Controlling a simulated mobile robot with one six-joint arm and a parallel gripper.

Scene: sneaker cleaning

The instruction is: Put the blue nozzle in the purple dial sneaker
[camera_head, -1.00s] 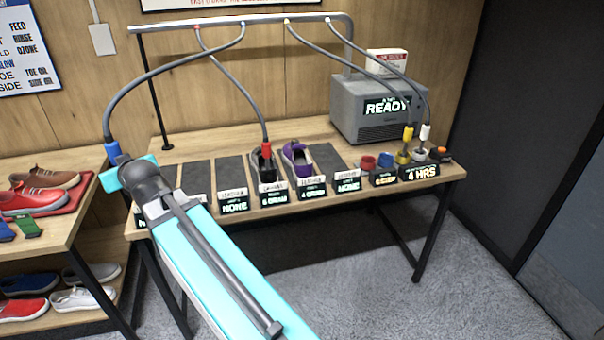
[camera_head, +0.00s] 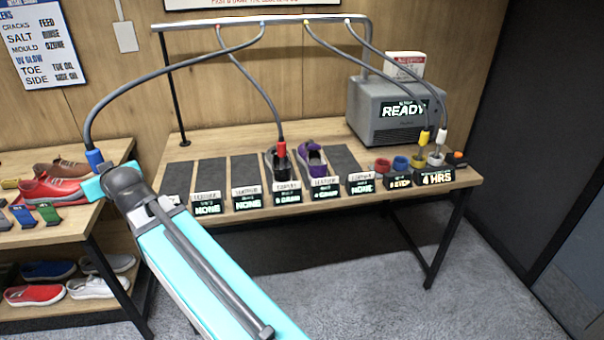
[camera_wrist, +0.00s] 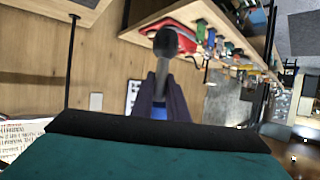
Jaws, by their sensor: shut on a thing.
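The blue nozzle (camera_head: 95,158) hangs on its grey hose at the left of the head view, left of the bench's strips. My gripper (camera_wrist: 165,95) is shut on it. Blue (camera_wrist: 172,114) shows between the dark fingers in the wrist view, with the dark hose rising beyond. The fingertips are hidden behind my arm in the head view. The purple sneaker (camera_head: 311,155) stands on the bench, well right of the nozzle, with no nozzle visible in it. A dial cannot be made out.
A black sneaker (camera_head: 270,160) with the red nozzle (camera_head: 281,149) stands just left of the purple one. Yellow (camera_head: 424,138) and white (camera_head: 440,136) nozzles stand at the right, near the grey machine (camera_head: 390,110). A shoe rack (camera_head: 100,225) is at the left. Hoses hang from an overhead rail (camera_head: 290,20).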

